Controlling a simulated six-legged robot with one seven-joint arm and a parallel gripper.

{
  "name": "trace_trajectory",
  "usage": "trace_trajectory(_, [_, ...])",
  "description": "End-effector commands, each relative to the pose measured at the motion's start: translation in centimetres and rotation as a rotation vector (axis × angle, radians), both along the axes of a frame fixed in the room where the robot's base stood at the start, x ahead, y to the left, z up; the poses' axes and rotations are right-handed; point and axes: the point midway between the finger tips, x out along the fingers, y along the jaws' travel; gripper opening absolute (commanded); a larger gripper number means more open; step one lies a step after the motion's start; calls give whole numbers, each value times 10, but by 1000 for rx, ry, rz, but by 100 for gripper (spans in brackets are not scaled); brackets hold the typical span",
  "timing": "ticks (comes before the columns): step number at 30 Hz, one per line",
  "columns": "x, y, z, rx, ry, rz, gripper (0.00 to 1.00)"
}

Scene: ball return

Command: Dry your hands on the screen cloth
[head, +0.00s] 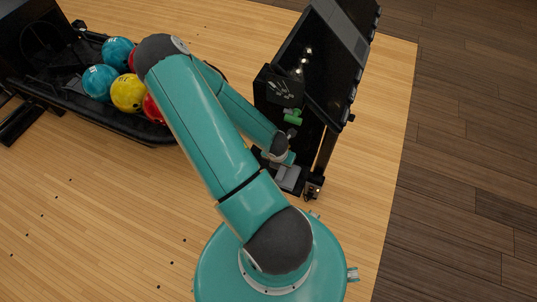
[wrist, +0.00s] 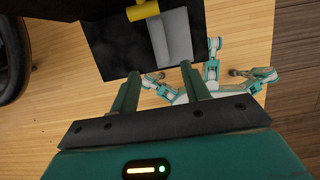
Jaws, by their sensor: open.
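A grey cloth-like piece (wrist: 172,38) lies on a black panel (wrist: 110,50) at the top of the wrist view. It also shows in the head view as a small grey patch (head: 288,177) low on the black console. My gripper (wrist: 158,75) is open, with its two fingers apart and nothing between them. The cloth-like piece is just beyond the fingertips; I cannot tell whether they touch it. In the head view my gripper (head: 290,159) is at the console's lower front, partly hidden by my wrist.
The tall black console (head: 325,60) stands ahead, with a small dark box (head: 280,88) and a green item (head: 293,117) on it. A yellow item (wrist: 143,11) is beside the cloth-like piece. A black ball rack (head: 60,95) with several balls stands left. Wooden floor (head: 90,220) is open.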

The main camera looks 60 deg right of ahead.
Motion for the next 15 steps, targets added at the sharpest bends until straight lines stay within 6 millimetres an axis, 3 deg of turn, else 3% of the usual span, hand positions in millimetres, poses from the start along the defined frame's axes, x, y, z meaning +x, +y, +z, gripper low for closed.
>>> trace_trajectory(8, [4,0,3,-2,-8,-9,46])
trace_trajectory(11, [20,2,13,-11,-40,-56,46])
trace_trajectory(15, [63,9,44,-25,-129,-201,46])
